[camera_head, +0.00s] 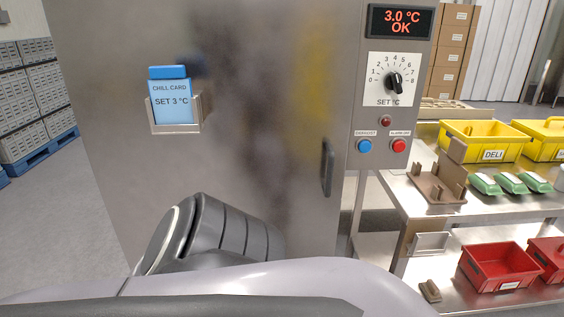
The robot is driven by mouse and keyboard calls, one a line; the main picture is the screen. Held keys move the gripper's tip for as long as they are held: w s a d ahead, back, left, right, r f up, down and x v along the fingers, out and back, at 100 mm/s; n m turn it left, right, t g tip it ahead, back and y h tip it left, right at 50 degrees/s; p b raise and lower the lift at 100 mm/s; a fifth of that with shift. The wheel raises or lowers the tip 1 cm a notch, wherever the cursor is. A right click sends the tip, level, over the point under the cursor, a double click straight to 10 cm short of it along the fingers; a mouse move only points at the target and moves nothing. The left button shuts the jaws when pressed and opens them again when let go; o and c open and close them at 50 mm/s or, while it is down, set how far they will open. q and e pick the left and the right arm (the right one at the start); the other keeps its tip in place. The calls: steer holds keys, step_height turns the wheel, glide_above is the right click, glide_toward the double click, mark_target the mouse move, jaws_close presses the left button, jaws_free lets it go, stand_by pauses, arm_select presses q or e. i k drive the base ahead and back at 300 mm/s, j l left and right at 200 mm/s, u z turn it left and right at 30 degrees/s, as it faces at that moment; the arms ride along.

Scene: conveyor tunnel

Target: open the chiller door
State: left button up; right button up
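The chiller door (250,130) is a large grey metal panel filling the middle of the head view, and it looks shut. Its dark vertical handle (327,167) sits near the door's right edge. A blue chill card reading "SET 3 °C" (171,100) stands in a metal holder (176,127) on the door's upper left. My own arm links cross the bottom of the view in front of the door. Neither gripper shows, so I cannot tell where they are relative to the handle.
The control panel right of the door has a display (401,21) reading "3.0 °C OK", a dial (394,83), a blue button (365,146) and a red button (399,146). A steel table (410,195) with yellow bins (484,141) stands right. Grey crates (30,90) stand far left.

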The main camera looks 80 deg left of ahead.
mark_target(277, 79)
steer(key=u, duration=2.85)
